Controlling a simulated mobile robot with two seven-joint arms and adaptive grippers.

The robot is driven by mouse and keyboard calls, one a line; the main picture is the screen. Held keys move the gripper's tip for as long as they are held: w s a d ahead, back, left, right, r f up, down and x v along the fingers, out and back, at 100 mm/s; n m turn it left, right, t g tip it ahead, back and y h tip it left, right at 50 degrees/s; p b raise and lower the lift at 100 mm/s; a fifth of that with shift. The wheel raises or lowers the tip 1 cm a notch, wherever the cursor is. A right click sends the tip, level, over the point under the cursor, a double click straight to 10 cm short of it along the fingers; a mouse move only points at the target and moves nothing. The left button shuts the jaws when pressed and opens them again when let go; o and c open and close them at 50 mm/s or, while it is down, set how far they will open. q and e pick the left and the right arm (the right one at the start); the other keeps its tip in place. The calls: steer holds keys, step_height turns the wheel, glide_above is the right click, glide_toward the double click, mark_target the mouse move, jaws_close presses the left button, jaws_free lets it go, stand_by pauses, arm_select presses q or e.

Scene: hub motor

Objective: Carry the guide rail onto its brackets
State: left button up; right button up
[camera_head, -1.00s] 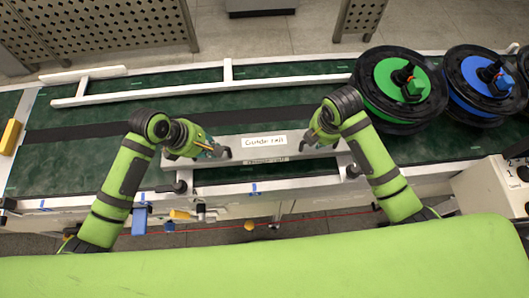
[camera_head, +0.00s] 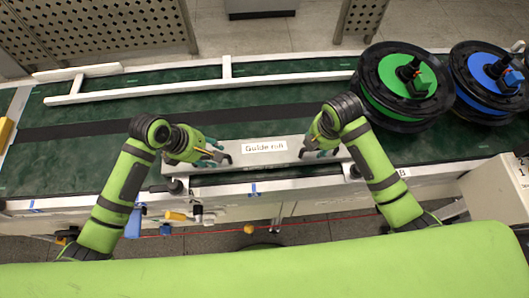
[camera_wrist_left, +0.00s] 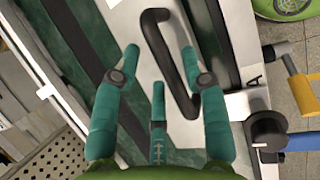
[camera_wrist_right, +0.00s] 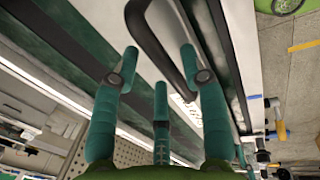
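The guide rail (camera_head: 282,158) is a long pale bar with a white label and two black handles. It lies lengthwise along the front edge of the green conveyor. My left gripper (camera_head: 222,156) is at its left handle (camera_wrist_left: 157,40), which passes between the spread fingers. My right gripper (camera_head: 308,151) is likewise at the right handle (camera_wrist_right: 150,40), with fingers apart on either side. The bracket marked A (camera_wrist_left: 253,83) shows beside the rail; its knob (camera_head: 177,187) is at the rail's left end. The right bracket (camera_head: 350,172) is near the right end, marked B. Seating contact is hidden.
Green (camera_head: 405,82) and blue (camera_head: 492,80) hub motors stand on the conveyor at right. A white frame rail (camera_head: 190,90) runs along the back. Blue and yellow handles (camera_head: 176,216) hang below the front edge. Open green belt (camera_head: 80,165) lies at left.

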arm_select(q)
steer(key=shift+r, duration=0.1)
arm_select(e)
steer(key=shift+r, duration=0.2)
arm_select(q)
steer(key=v, duration=1.2)
arm_select(e)
step_height(320, 180, up, 11)
steer(key=s, duration=0.2)
steer(key=shift+s+r, duration=0.15)
steer(key=shift+r, duration=0.05)
